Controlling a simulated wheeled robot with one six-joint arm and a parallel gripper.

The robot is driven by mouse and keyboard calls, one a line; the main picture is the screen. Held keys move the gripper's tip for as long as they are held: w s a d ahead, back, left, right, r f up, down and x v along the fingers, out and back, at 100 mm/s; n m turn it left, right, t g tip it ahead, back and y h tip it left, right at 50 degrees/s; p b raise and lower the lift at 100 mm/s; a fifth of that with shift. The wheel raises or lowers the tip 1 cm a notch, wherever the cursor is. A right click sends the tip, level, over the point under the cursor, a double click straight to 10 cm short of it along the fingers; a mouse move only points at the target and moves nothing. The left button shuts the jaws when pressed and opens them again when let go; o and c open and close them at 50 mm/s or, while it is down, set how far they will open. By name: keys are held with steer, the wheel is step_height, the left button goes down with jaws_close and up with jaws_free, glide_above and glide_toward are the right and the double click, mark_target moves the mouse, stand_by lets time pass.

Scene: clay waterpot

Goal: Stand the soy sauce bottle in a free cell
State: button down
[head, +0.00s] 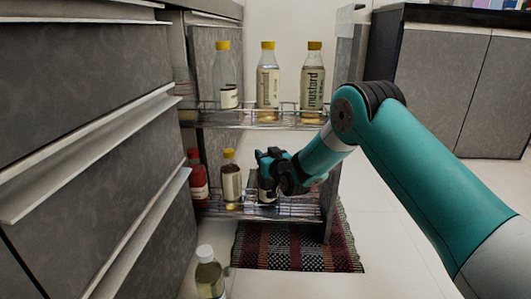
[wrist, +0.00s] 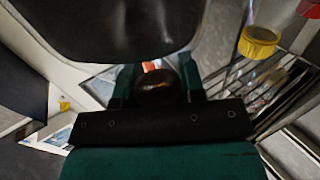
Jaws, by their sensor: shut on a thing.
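My gripper (head: 268,167) is at the right end of the lower shelf of the pull-out rack (head: 262,212). It is shut on the dark soy sauce bottle (head: 267,192), which looks upright behind the shelf's front wires. I cannot tell whether its base rests on the shelf floor. In the wrist view, the bottle's dark top (wrist: 157,88) sits between the two fingers of my gripper (wrist: 158,80). To its left on the lower shelf stand a yellow-capped bottle (head: 231,182) and a red bottle (head: 197,180). The gripper hides the soy bottle's upper part in the head view.
Three yellow-capped bottles stand on the upper shelf (head: 262,124), above my gripper. A woven rug (head: 290,250) lies below the rack. Grey drawers (head: 85,130) flank the left; pale floor is open right.

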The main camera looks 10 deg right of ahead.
stand_by(0.4)
steer(key=c, duration=0.8)
jaws_free()
steer(key=shift+o, duration=0.8)
steer(key=shift+f, duration=0.1)
